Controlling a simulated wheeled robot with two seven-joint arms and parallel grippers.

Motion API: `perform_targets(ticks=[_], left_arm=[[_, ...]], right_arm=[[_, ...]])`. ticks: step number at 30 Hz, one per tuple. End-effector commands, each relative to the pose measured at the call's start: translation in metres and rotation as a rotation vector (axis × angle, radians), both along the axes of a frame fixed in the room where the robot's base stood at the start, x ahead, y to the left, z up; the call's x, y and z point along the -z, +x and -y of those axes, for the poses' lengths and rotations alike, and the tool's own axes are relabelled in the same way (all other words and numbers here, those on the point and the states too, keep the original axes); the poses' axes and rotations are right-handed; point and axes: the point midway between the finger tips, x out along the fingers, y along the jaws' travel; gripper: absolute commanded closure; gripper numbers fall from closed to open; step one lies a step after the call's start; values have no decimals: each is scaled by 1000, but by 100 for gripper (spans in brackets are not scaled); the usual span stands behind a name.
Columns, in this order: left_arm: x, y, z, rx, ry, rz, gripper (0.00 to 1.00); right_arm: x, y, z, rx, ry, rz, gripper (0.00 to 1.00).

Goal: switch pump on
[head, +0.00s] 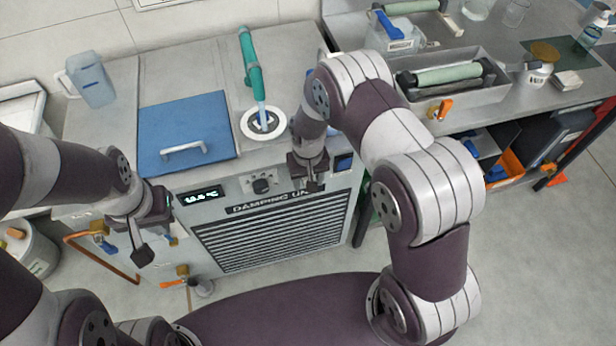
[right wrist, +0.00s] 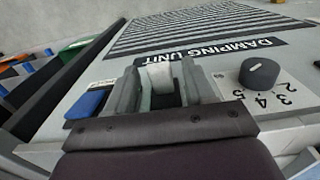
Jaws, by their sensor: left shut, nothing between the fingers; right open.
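The grey damping unit (head: 275,232) carries a display (head: 201,196) with lit digits and a dark numbered knob (head: 261,185). The knob also shows in the right wrist view (right wrist: 259,74). My right gripper (head: 311,184) is at the upper right of the unit's front, right of the knob in the head view. In the right wrist view its fingers (right wrist: 160,92) are apart, with a pale grey piece between them; I cannot tell whether this is the pump switch. A blue square part (right wrist: 88,103) lies beside the fingers. My left gripper (head: 142,254) is shut and empty, left of the display.
On top are a blue lid (head: 187,134) with a handle and a teal spout (head: 250,62) over a round drain (head: 263,123). A blue jug (head: 90,80) stands left. A bench with a roller tray (head: 480,98) is at right. Copper piping (head: 103,262) runs low left.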

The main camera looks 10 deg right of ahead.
Motion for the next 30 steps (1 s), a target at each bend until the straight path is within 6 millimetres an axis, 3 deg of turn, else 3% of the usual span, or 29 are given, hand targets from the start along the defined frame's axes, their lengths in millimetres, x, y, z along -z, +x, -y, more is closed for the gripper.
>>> perform_targets(ticks=[3,4,8,9,20,28,29,30], left_arm=[[0,0,0,0,0,0,100],[0,0,0,0,0,0,100],[0,0,0,0,0,0,100],[0,0,0,0,0,0,100],[2,0,0,0,0,0,100],[1,0,0,0,0,0,100],[1,0,0,0,0,0,100],[1,0,0,0,0,0,100]], right_arm=[[0,0,0,0,0,0,47],[0,0,0,0,0,0,53],[0,0,0,0,0,0,96],[0,0,0,0,0,0,100],[-5,5,0,1,-5,-145,100],[-6,6,0,0,-5,-150,100],[-7,6,0,0,-5,-150,63],[-6,6,0,0,-5,-150,50]])
